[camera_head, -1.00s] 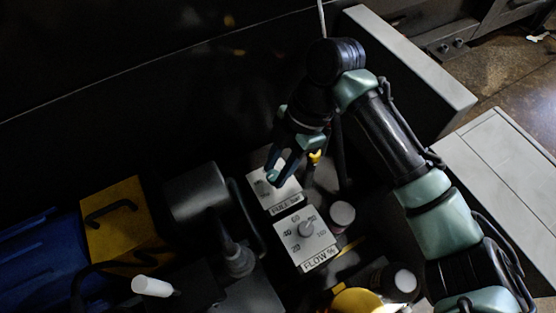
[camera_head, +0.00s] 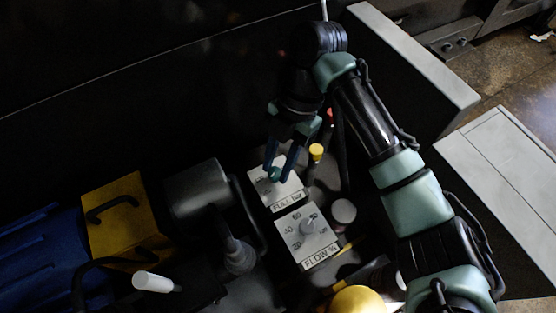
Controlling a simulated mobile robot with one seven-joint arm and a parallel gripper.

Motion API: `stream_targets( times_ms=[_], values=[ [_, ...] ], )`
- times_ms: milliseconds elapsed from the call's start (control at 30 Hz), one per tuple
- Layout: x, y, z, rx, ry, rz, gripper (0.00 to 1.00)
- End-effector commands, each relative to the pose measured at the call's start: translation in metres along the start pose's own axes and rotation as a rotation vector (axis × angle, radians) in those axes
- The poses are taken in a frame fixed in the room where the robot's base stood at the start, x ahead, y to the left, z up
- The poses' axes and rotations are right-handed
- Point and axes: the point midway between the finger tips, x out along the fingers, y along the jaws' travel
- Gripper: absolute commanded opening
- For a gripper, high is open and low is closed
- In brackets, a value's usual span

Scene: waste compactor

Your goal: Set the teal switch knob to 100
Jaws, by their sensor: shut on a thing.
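The teal switch knob (camera_head: 275,174) sits on a white dial plate (camera_head: 284,192) labelled "FULL" with a second word too small to read surely. My gripper (camera_head: 279,163) comes down from above and is shut on the teal knob, one finger on each side. The fingers and the dark wrist cover part of the plate's scale, so the knob's pointer and the 100 mark cannot be made out.
A second white plate marked "FLOW %" (camera_head: 323,255) with a grey knob (camera_head: 308,227) lies just below. A yellow-capped post (camera_head: 316,152) and a pale round cap (camera_head: 343,211) stand to the right. A grey rounded housing (camera_head: 197,188) and a yellow block (camera_head: 122,213) are to the left.

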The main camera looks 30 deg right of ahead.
Motion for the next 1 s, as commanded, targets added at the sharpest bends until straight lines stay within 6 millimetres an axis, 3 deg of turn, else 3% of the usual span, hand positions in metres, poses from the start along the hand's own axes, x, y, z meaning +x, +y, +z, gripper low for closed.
stream_targets(
  times_ms=[167, 200, 333, 733, 1000],
  values=[
    [0.000, 0.000, 0.000, -0.001, 0.000, -0.002, 0.00],
    [0.000, 0.000, 0.000, -0.001, 0.000, -0.002, 0.40],
    [0.000, 0.000, 0.000, 0.000, 0.000, -0.001, 0.63],
    [-0.009, 0.000, 0.000, 0.001, -0.002, 0.000, 0.64],
    [-0.064, 0.000, -0.001, 0.002, -0.005, -0.001, 0.64]
  ],
)
